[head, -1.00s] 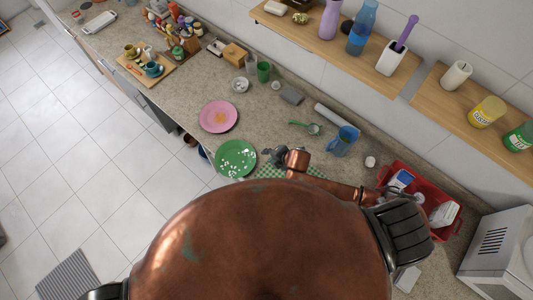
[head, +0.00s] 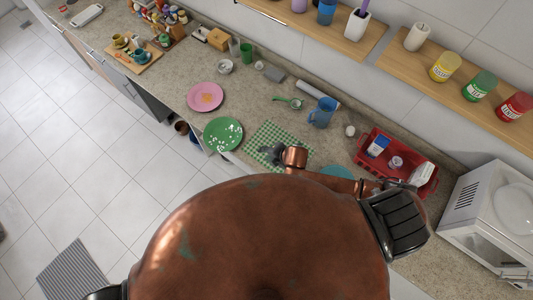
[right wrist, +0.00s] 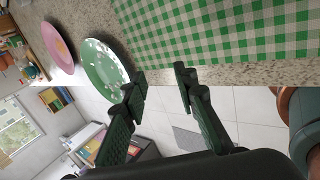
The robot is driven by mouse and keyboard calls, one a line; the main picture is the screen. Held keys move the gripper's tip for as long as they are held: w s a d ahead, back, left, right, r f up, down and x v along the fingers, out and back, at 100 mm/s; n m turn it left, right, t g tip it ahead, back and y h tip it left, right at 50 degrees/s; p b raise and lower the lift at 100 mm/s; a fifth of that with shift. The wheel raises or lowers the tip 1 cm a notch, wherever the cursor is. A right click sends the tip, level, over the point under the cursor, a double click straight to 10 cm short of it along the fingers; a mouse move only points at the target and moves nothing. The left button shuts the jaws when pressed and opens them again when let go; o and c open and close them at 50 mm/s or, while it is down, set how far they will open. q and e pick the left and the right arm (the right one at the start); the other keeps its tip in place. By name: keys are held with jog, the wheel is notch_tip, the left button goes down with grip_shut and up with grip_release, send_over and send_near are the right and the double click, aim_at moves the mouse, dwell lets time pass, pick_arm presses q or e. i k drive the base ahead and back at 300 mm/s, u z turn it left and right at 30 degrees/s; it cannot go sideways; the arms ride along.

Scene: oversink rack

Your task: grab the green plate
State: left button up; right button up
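The green plate (head: 223,134) lies on the counter near its front edge, with white bits scattered on it. It also shows in the right wrist view (right wrist: 101,72), left of and beyond the fingers. My right gripper (head: 270,154) is over the green checkered cloth, to the right of the plate and apart from it. In the right wrist view the right gripper (right wrist: 160,82) has its fingers spread with nothing between them. My left gripper is not in view.
A pink plate (head: 205,97) lies beyond the green one. The checkered cloth (head: 262,136) is beside it. A blue jug (head: 322,112), a green ladle (head: 290,101) and a red basket (head: 365,141) are farther right. The counter around the green plate is mostly clear.

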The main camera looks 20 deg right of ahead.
aim_at(222, 134)
jog(key=u, duration=0.05)
jog(key=k, duration=1.05)
jog(key=z, duration=0.05)
